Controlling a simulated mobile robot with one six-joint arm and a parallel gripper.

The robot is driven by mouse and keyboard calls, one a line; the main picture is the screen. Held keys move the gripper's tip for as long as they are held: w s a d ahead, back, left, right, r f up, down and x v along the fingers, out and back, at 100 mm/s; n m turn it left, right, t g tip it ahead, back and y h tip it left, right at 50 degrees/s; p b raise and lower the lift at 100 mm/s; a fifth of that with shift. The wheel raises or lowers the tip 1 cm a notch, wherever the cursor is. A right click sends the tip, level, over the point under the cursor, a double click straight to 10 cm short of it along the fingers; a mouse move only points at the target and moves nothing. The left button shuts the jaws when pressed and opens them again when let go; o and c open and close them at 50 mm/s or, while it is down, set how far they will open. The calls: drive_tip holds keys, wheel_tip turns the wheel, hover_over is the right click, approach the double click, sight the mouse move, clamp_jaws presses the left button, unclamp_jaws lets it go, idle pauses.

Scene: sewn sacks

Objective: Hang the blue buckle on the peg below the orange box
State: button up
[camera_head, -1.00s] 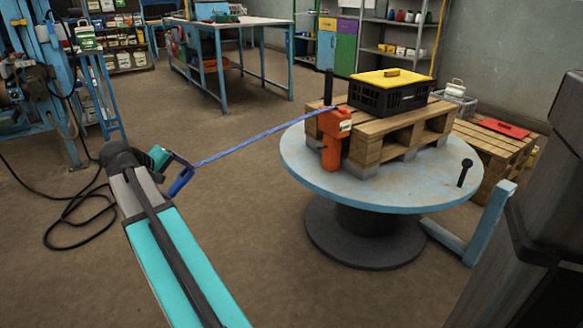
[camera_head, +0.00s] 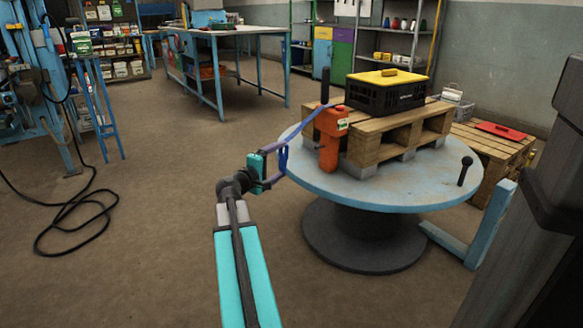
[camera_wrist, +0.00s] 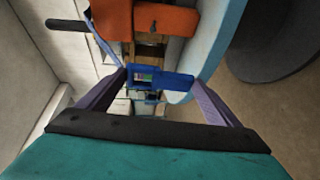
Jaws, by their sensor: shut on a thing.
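The blue buckle (camera_head: 283,158) is in my gripper (camera_head: 281,162), above the near left edge of the round table. In the wrist view the buckle (camera_wrist: 172,80) is a blue frame between the two purple fingers of my gripper (camera_wrist: 160,81). A blue strap (camera_head: 300,129) runs from it up right toward the orange box, hanging slightly bent. The orange box (camera_head: 331,119) stands at the pallet's left corner, with an orange body below it. A small dark peg (camera_head: 320,147) seems to stick out there toward the left. The buckle is left of it and apart from it.
A wooden pallet (camera_head: 377,150) on the round blue table (camera_head: 400,195) carries a black crate (camera_head: 372,96) with a yellow lid. A black upright post (camera_head: 325,84) stands beside the orange box. A black knob (camera_head: 466,170) rises at the table's right. Floor left of the table is open.

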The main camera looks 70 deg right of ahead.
drive_tip(key=shift+g+h, duration=0.3)
drive_tip(key=shift+h, duration=0.1)
drive_tip(key=s+d, duration=0.1)
drive_tip(key=s, duration=0.1)
drive_tip(key=s+d+f, duration=0.1)
drive_tip(key=s, duration=0.1)
drive_tip(key=shift+d, duration=0.35)
drive_tip(key=shift+d, duration=0.25)
drive_tip(key=shift+s+d+f, duration=0.1)
drive_tip(key=shift+s+d, duration=0.65)
drive_tip(key=shift+d, duration=0.4)
drive_tip(key=shift+s+d+f, duration=0.1)
drive_tip(key=shift+s+d, duration=0.7)
drive_tip(key=shift+d, duration=0.4)
drive_tip(key=shift+s+d+f, duration=0.1)
drive_tip(key=shift+s+d, duration=0.65)
drive_tip(key=shift+d, duration=0.4)
drive_tip(key=shift+s+d+f+b, duration=0.3)
drive_tip(key=shift+d+f+b, duration=0.1)
drive_tip(key=shift+d, duration=0.05)
drive_tip(key=o, duration=1.1)
